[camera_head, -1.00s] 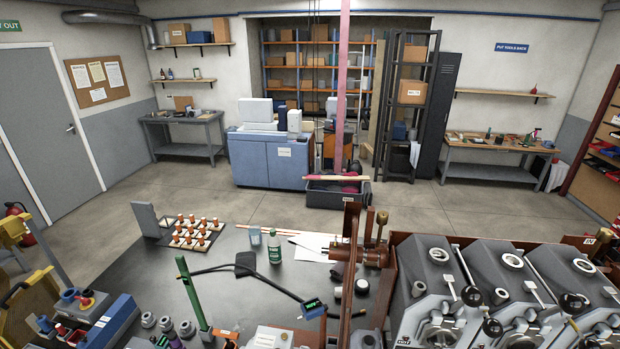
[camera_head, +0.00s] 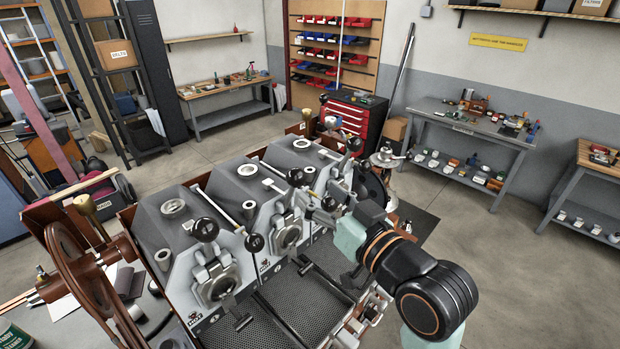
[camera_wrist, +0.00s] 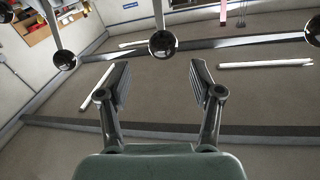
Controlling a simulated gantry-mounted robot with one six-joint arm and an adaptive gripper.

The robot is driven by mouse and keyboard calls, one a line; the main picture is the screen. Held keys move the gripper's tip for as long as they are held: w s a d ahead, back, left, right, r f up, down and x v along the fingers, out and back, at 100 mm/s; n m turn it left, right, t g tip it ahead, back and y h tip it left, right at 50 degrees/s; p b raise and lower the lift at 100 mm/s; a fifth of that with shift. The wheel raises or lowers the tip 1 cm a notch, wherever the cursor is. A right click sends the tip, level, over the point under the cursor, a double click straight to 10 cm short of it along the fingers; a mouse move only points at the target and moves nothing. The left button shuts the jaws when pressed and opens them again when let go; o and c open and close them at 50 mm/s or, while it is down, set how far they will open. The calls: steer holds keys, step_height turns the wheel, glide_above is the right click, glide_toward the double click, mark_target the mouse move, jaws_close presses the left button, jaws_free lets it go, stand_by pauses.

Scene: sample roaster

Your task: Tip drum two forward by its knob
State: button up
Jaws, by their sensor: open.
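The roaster has a row of grey drum units. The middle one (camera_head: 240,187), which I take as drum two, has a round metal front (camera_head: 288,237). Black ball knobs on rods stand along the row, one at the left unit (camera_head: 207,229), one lower (camera_head: 254,242), one near the middle (camera_head: 296,177). I cannot tell which is drum two's. My gripper (camera_head: 318,212) is by the middle and right units, partly hidden among the metal parts. In the wrist view my gripper (camera_wrist: 161,80) is open and empty; a black knob (camera_wrist: 163,44) shows beyond and between the fingertips, apart from them.
Other knobs flank it in the wrist view, left (camera_wrist: 64,60) and right (camera_wrist: 312,32). Perforated trays (camera_head: 305,300) lie before the units. A brown wheel (camera_head: 85,280) stands left. A red tool chest (camera_head: 353,118) and a workbench (camera_head: 470,135) stand behind; open floor lies right.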

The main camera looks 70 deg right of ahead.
mark_target(302, 182)
steer(key=shift+w+d, duration=0.1)
steer(key=shift+w, duration=0.35)
steer(key=p+x, duration=0.1)
steer(key=x, duration=0.5)
steer(key=shift+w+d, duration=0.25)
steer(key=shift+w, duration=0.1)
jaws_close()
